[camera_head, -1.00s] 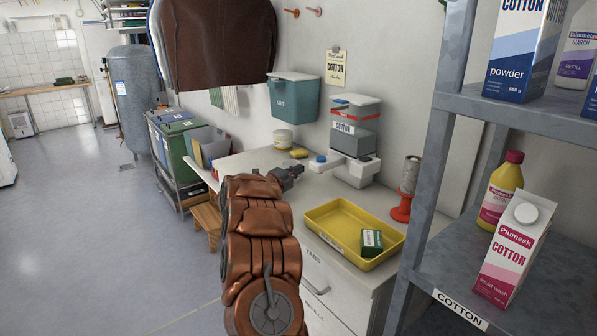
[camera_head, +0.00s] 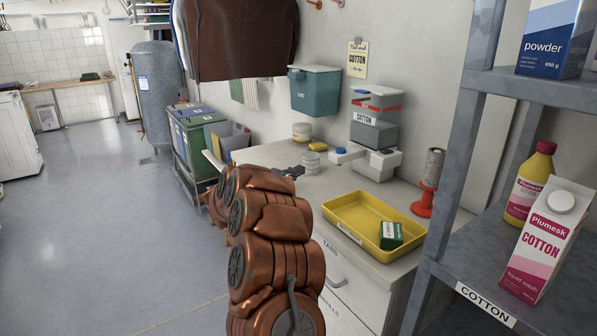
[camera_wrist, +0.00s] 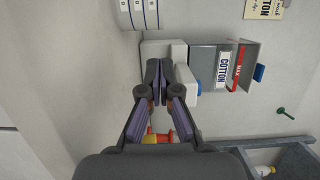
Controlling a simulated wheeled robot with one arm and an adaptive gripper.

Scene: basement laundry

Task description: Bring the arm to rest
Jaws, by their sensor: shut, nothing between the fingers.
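My arm rises in copper-coloured segments at the bottom middle of the head view. My gripper (camera_head: 297,170) shows at its far end as a small dark shape above the counter (camera_head: 300,192), partly hidden behind the arm. In the wrist view my gripper (camera_wrist: 160,68) has its two fingertips together, with nothing between them. Beyond the fingers there is a grey and white dispenser (camera_wrist: 208,65) labelled COTTON; I cannot tell how far off it is. The same dispenser (camera_head: 374,132) stands at the back of the counter in the head view.
A yellow tray (camera_head: 345,222) with a green box (camera_head: 391,236) lies on the counter. A red holder (camera_head: 424,203) stands right of it. A grey shelf (camera_head: 455,165) with a carton (camera_head: 545,240) rises at right. Bins (camera_head: 200,135) stand left; the floor (camera_head: 90,230) is clear.

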